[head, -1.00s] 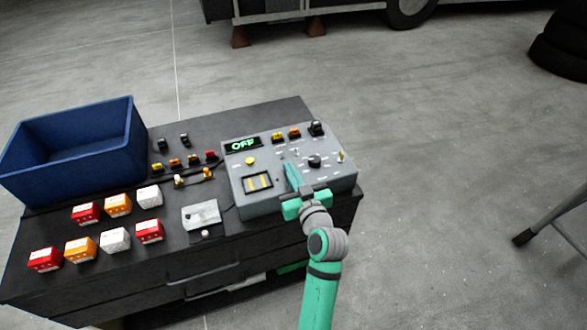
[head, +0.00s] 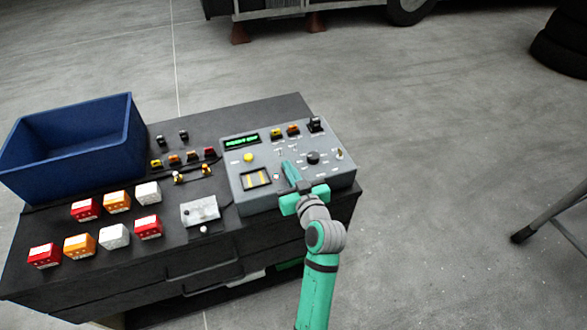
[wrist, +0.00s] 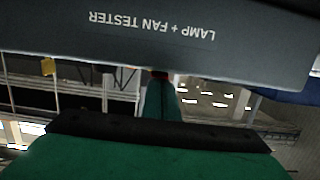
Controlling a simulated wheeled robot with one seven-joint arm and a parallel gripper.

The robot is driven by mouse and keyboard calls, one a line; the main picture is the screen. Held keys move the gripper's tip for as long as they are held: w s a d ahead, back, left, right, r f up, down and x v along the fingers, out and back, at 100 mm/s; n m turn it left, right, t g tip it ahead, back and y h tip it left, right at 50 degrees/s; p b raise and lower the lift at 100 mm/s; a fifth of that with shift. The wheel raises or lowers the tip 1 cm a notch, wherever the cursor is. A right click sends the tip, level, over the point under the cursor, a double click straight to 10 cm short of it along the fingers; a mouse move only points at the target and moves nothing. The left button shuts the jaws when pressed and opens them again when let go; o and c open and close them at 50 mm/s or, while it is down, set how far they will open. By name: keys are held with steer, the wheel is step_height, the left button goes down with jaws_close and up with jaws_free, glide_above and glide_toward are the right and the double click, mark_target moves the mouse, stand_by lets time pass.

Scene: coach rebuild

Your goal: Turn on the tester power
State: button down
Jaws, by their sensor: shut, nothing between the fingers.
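The grey tester (head: 290,165) sits on the right end of the black cabinet top. Its display (head: 242,141) is lit with green text too small to read surely. A yellow button (head: 249,157), a black knob (head: 313,158) and a small toggle (head: 339,154) show on its panel. My gripper (head: 287,166) is shut and empty, over the panel's lower middle; its tips hide part of the panel. In the wrist view the tester's front face (wrist: 150,45) reads "LAMP + FAN TESTER" upside down, with my gripper (wrist: 160,85) below it in the picture.
A blue bin (head: 70,150) stands at the cabinet's left. Several red, orange and white boxes (head: 117,201) lie on the top, with a grey plate (head: 200,211) beside the tester. Small coloured parts (head: 175,159) lie behind.

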steer(key=r, duration=0.4)
steer(key=shift+w+a+r, duration=0.1)
steer(key=shift+w+a, duration=0.15)
steer(key=r+v, duration=0.1)
steer(key=v, duration=0.8)
steer(key=shift+s+r, duration=0.15)
steer(key=shift+r, duration=0.3)
steer(key=shift+s+d, duration=0.1)
